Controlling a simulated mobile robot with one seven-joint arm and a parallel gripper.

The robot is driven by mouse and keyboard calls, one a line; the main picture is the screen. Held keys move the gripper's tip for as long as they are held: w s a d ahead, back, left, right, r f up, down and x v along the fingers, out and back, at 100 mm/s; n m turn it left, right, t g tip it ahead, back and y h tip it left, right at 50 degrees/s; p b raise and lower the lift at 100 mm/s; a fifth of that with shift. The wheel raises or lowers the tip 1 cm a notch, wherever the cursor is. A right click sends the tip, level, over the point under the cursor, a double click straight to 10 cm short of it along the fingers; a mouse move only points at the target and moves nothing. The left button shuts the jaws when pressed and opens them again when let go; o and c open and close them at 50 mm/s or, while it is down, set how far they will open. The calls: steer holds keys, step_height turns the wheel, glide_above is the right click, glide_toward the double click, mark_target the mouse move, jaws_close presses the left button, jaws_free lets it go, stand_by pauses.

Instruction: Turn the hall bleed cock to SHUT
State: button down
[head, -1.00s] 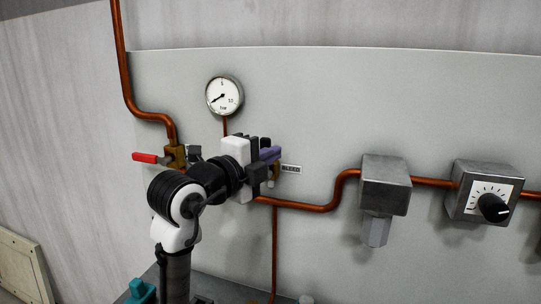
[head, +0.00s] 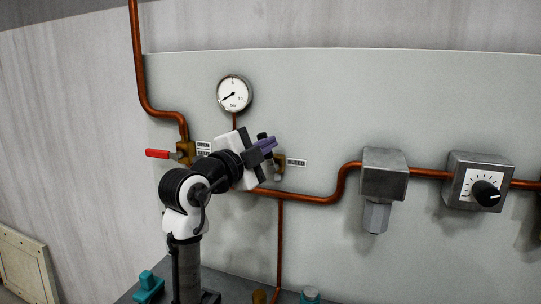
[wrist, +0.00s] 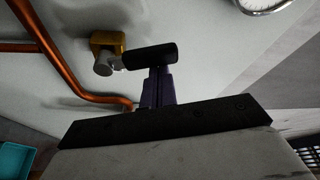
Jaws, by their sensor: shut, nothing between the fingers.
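The bleed cock (head: 279,166) is a small brass valve on the wall panel, just left of the BLEED label (head: 297,162). In the wrist view its brass body (wrist: 107,40) shows at upper left, with a black handle (wrist: 152,57) reaching right from it. My gripper (head: 266,145) is shut and empty, its purple fingers tilted up to the right in front of the cock. In the wrist view the fingers (wrist: 158,86) end at the black handle; I cannot tell whether they touch it. My gripper partly hides the cock in the head view.
A pressure gauge (head: 234,93) sits above my gripper. A red-handled valve (head: 158,153) is to the left. Copper pipe (head: 318,198) runs right to a grey metal block (head: 384,175) and a dial box with a black knob (head: 486,193). Teal items stand on the bench below.

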steer(key=w+a+f+n+t+y+b, duration=0.2)
steer(key=a+f+n+t+y+b, duration=0.2)
steer(key=n, duration=1.1)
steer(key=shift+a+f+n+t+b, duration=0.2)
steer(key=shift+a+n+t+b, duration=0.2)
steer(key=shift+a, duration=0.1)
steer(key=shift+f, duration=0.1)
step_height(320, 180, up, 5)
steer(key=p, duration=0.4)
steer(key=f+b+v, duration=0.1)
steer(key=b+v, duration=0.3)
steer(key=v, duration=0.6)
steer(key=shift+s+d, duration=0.1)
steer(key=shift+s, duration=0.05)
